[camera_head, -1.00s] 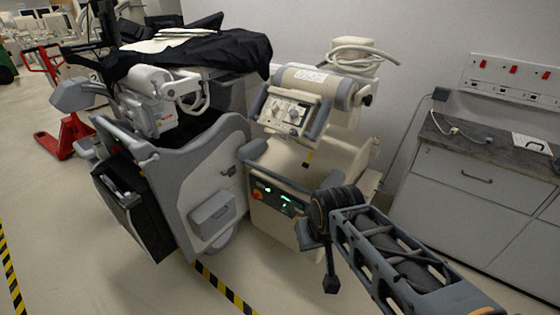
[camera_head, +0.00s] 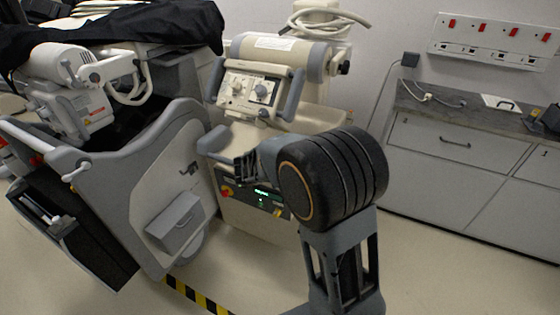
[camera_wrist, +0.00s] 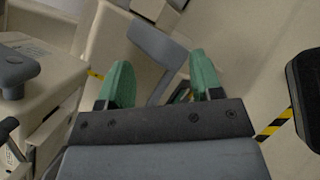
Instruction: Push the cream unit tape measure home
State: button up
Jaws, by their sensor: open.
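The cream unit (camera_head: 290,115) stands against the wall, with a knob panel above and a lit green display lower down. My gripper (camera_wrist: 158,80) has two green fingertips spread apart, with nothing clearly held between them. In the head view my gripper is at the unit's front, mostly hidden by my dark wrist. A small yellow mark (camera_wrist: 95,74) shows on the cream body, left of the left fingertip in the wrist view; I cannot tell if it belongs to the tape measure. The tape measure is not clearly visible.
A grey cart (camera_head: 150,190) under a black cover (camera_head: 130,35) stands close on the left. A grey cabinet (camera_head: 455,160) with a worktop is on the right. Yellow-black floor tape (camera_head: 198,297) runs in front. Open floor lies between the unit and cabinet.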

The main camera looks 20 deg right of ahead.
jog(key=w+a+f+n+t+h+b, duration=0.1)
jog(key=w+a+f+n+t+b, duration=0.35)
jog(key=w+f+n+t, duration=0.65)
jog(key=w+d, duration=0.3)
jog(key=w, duration=0.1)
jog(key=w+d+g, duration=0.1)
jog(key=w+d, duration=0.1)
jog(key=w, duration=0.2)
jog(key=w+d+n+g+p, duration=0.1)
jog(key=w+d, duration=0.2)
jog(key=w, duration=0.1)
jog(key=shift+d+f, duration=0.1)
jog(key=shift+d, duration=0.25)
grip_shut()
